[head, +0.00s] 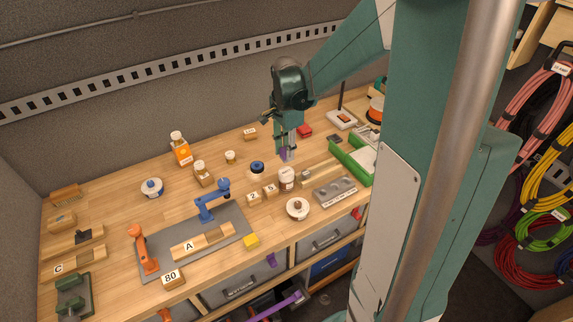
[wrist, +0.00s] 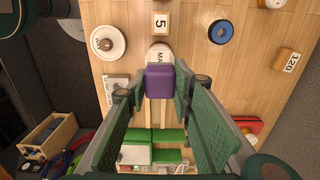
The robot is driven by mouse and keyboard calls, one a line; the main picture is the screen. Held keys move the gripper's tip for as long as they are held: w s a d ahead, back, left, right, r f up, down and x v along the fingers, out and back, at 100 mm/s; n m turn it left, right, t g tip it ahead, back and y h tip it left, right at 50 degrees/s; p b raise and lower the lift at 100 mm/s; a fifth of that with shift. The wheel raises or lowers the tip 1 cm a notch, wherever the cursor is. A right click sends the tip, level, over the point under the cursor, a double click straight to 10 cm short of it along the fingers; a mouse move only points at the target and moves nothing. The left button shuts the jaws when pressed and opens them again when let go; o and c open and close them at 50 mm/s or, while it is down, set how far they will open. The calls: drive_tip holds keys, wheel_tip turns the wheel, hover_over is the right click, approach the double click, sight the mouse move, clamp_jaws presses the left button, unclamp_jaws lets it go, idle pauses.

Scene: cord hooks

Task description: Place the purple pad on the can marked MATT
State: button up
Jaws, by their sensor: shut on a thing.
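The purple pad (wrist: 160,79) is pinched between the fingertips of my gripper (wrist: 159,92) in the wrist view. In the head view a little of the pad (head: 283,155) shows purple at the fingers of my gripper (head: 288,154). The white can marked MATT (head: 287,179) stands upright on the bench just below the gripper in the head view. In the wrist view the can (wrist: 157,51) shows just beyond the pad, its label partly hidden by it. The pad appears above the bench; I cannot tell its exact gap from the can.
A round white container (head: 297,209) and a grey block with round hollows (head: 335,192) stand near the can. A blue-and-black disc (head: 257,167) lies left of it, with numbered wooden blocks (head: 270,190) close by. A green tray (head: 352,162) is to the right.

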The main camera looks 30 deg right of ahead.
drive_tip(key=shift+f, duration=1.25)
drive_tip(key=shift+f, duration=0.1)
drive_tip(key=shift+f, duration=2)
drive_tip(key=shift+f, duration=0.2)
drive_tip(key=o, duration=0.9)
drive_tip(key=shift+r, duration=0.25)
drive_tip(key=shift+r, duration=6)
drive_tip(key=shift+a, duration=0.1)
